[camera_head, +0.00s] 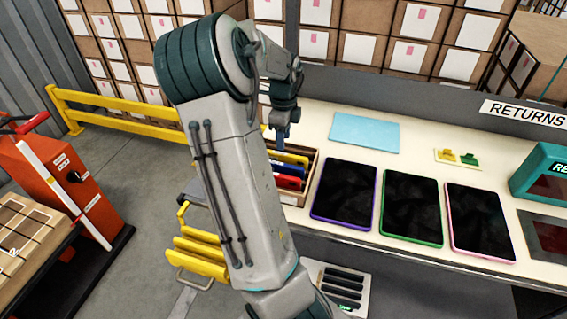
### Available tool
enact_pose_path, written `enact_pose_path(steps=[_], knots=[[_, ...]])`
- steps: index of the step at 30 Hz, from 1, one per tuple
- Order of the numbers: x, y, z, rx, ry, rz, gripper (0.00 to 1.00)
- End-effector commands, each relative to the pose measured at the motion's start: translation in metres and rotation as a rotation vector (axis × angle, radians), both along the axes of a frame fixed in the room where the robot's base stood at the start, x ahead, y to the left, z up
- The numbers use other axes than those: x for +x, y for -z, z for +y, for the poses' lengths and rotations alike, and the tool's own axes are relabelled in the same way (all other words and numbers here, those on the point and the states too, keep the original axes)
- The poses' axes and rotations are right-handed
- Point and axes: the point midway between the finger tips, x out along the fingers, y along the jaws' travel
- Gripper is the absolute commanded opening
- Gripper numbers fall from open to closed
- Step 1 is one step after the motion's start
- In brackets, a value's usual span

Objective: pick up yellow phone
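A brown carton (311,171) stands on the left part of the counter, partly hidden behind my arm. Several thin phone-like things stand in it in a row. A yellow edge (291,158) shows near the back of the row and looks like the yellow phone; a blue one (288,169) and a red one (287,182) are in front of it. My gripper (281,142) points down just above the back of the carton. Its fingers are small and dark, and I cannot tell whether they are open or touch anything.
Three tablets, purple-edged (344,194), green-edged (411,207) and pink-edged (478,221), lie on the counter right of the carton. Behind them are a light blue sheet (364,133) and a card with small yellow and green pieces (457,157). A teal box (540,172) stands at the right.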

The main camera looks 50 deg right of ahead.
Motion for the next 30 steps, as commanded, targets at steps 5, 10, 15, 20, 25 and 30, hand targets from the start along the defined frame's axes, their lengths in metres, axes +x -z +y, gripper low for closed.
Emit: enact_pose_path(steps=[5,10,15,20,25,30], knots=[[-0.001,0.012,0.0,0.001,0.0,0.002,0.39],[-0.002,0.038,0.0,0.003,0.0,0.004,0.39],[-0.002,0.055,0.0,0.0,0.0,0.0,0.39],[-0.001,0.057,0.0,0.0,-0.001,-0.002,0.39],[-0.001,0.057,0.0,0.0,-0.002,-0.001,0.17],[-0.001,0.056,0.0,-0.001,-0.002,-0.002,0.0]])
